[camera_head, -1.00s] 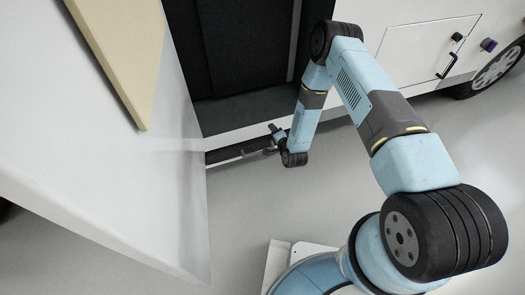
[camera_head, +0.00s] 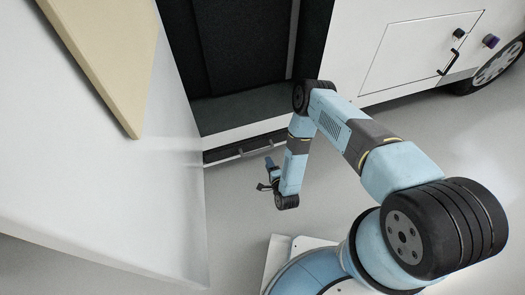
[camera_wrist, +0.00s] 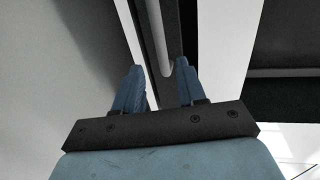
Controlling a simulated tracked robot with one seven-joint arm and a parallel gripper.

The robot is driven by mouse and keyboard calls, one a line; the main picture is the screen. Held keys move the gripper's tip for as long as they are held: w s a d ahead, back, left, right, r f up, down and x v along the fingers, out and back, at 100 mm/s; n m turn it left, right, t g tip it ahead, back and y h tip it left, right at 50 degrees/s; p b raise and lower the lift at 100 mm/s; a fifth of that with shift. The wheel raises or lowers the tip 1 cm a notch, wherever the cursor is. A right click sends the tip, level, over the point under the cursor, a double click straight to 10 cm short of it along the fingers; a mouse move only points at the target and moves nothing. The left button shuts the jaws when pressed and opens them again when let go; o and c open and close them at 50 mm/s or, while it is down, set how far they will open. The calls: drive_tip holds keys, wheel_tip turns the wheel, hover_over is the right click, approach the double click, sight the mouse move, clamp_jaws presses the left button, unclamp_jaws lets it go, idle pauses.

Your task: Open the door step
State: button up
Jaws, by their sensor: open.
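The door step (camera_head: 222,156) is a dark, narrow unit tucked under the white sill of the doorway, with a thin light bar along its front (camera_head: 255,149). My gripper (camera_head: 263,180) hangs low in front of the step, just below its right part in the head view, and looks apart from it. In the wrist view my gripper's two blue fingers (camera_wrist: 158,80) are spread with nothing held between them. A pale bar with a rounded end (camera_wrist: 160,45) lies beyond the fingers, in line with the gap. The depth between bar and fingertips is hard to judge.
The open white entrance door (camera_head: 110,190) with a beige panel (camera_head: 105,55) fills the left side. The dark doorway (camera_head: 245,60) is above the step. A hatch with a black handle (camera_head: 448,63) and a wheel (camera_head: 497,70) are at right. The grey floor (camera_head: 235,220) before the step is clear.

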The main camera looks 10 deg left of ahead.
sight(262, 151)
drive_tip(key=x, duration=1)
drive_tip(key=shift+w+a, duration=0.1)
drive_tip(key=shift+w, duration=0.1)
drive_tip(key=shift+c, duration=0.3)
clamp_jaws()
